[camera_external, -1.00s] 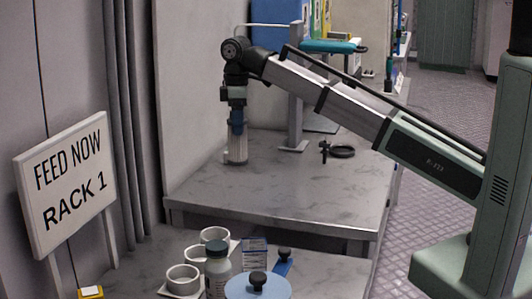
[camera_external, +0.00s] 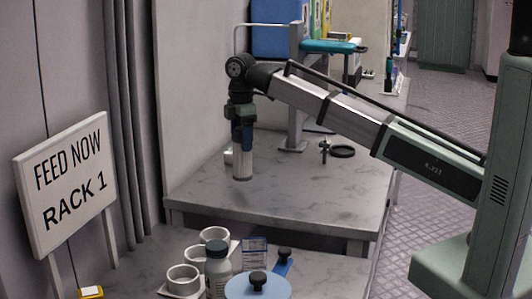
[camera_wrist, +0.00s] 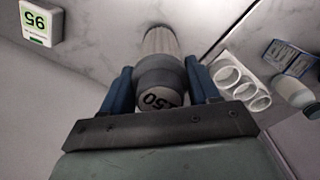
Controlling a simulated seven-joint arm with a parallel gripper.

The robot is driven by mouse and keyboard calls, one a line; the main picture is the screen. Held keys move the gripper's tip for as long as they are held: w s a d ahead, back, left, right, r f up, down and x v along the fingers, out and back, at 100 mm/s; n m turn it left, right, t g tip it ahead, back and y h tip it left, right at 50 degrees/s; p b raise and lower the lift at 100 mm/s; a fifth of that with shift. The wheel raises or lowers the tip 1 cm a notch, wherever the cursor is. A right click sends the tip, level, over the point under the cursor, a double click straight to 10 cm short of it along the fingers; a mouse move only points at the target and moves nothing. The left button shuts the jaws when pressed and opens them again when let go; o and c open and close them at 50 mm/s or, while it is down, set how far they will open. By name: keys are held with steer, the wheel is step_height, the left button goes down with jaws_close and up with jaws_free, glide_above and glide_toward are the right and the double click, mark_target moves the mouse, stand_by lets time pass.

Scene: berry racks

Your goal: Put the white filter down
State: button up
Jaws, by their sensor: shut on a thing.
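The white filter (camera_external: 242,165) is an upright, pale, ribbed cylinder over the grey marbled counter (camera_external: 310,195). My gripper (camera_external: 242,138) is shut on its upper part, with the blue fingers on either side.
A small white device (camera_wrist: 40,22) reading "95" stands near the filter. A lower counter in front holds white ring holders (camera_external: 184,278), a bottle (camera_external: 218,268), a box (camera_external: 254,252) and a blue round lid (camera_external: 258,288). A black clamp (camera_external: 340,151) lies behind right. The counter's middle is clear.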

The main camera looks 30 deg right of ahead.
mark_target(242, 153)
steer(key=shift+f, duration=2.4)
steer(key=o, duration=1.4)
step_height(242, 153, up, 12)
steer(key=shift+r, duration=0.15)
